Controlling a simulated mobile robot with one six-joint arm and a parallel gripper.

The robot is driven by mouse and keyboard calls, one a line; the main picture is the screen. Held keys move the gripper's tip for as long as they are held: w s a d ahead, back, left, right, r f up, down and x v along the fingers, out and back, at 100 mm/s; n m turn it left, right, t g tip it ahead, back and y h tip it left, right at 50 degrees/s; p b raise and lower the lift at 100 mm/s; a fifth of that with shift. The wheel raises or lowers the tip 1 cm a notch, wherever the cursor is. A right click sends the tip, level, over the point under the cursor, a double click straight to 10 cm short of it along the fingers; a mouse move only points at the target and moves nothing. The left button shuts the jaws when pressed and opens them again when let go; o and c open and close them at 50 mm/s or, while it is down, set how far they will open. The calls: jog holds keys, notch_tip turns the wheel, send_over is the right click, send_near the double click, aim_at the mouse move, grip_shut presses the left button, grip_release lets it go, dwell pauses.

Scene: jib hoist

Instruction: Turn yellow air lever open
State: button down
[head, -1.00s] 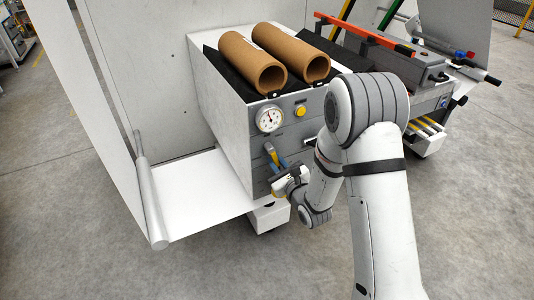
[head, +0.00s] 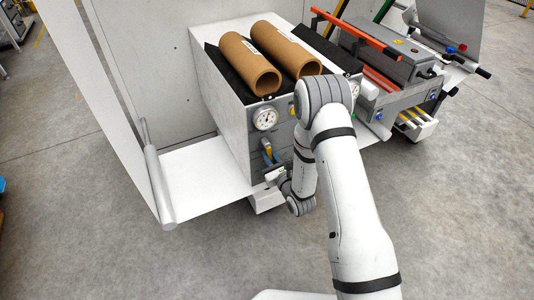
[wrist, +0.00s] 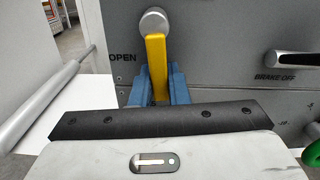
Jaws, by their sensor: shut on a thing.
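The yellow air lever (wrist: 156,58) hangs straight down from a round silver pivot on the grey panel in the wrist view. The word OPEN is printed left of the pivot. My gripper (wrist: 157,88) has its blue fingers on either side of the lever's lower end and is shut on it. The lever's tip is partly hidden between the fingers. In the head view the lever (head: 268,149) is small, below the white dial, with my gripper (head: 271,159) at it.
A black handle marked BRAKE OFF (wrist: 294,59) sits right of the lever. A green knob (wrist: 312,154) is at the lower right. The round dial (head: 265,117) is above the lever. Two brown tubes (head: 250,66) lie on the cabinet top. A white shelf (head: 205,178) extends left.

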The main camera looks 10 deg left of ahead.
jog(key=shift+a+r, duration=0.15)
jog(key=shift+r, duration=0.2)
jog(key=c, duration=1.6)
grip_release()
jog(key=shift+s+r, duration=0.1)
jog(key=shift+o, duration=1)
jog(key=shift+f, duration=0.2)
jog(key=shift+s+d, duration=0.1)
jog(key=shift+d, duration=0.1)
jog(key=v, duration=0.7)
jog(key=shift+s, duration=0.25)
jog(key=shift+d, duration=0.1)
